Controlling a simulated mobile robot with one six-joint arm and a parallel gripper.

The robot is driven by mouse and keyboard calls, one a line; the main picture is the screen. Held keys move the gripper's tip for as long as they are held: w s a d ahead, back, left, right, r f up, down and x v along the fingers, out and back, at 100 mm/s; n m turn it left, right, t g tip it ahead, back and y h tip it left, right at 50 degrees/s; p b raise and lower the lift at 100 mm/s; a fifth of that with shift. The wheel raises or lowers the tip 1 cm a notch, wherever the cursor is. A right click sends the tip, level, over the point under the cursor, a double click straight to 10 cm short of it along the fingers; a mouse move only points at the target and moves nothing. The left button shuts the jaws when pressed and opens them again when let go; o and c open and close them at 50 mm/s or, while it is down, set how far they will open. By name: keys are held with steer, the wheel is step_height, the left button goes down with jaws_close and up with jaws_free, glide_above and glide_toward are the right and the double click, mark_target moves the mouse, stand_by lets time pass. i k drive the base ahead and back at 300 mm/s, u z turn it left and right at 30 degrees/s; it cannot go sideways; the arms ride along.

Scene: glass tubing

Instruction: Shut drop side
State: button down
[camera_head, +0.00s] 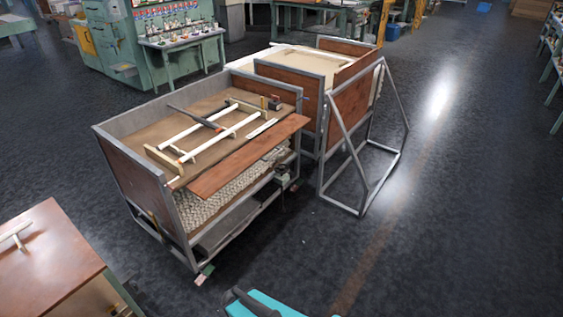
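A grey metal-framed cart (172,212) stands left of centre with brown wooden end panels. Its drop side, a long reddish-brown board (250,155), lies along the near right long side. The board is not upright; it lies flat or sloping outward above a woven mesh panel (235,190), and I cannot tell its exact angle. A white frame with rails (205,145) and a dark rod (195,118) lie in the cart, behind the board. A teal and black part, probably mine, shows at the bottom edge, apart from the cart. No gripper fingers are visible.
A second cart (350,105) with brown panels and a grey slanted floor frame (345,208) stands close behind to the right. A brown-topped bench (55,260) is at lower left. The dark floor (400,265) in front and right is clear. Green machines (115,45) stand behind.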

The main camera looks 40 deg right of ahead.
mark_target(206, 184)
steer(key=i, duration=0.85)
steer(key=u, duration=0.05)
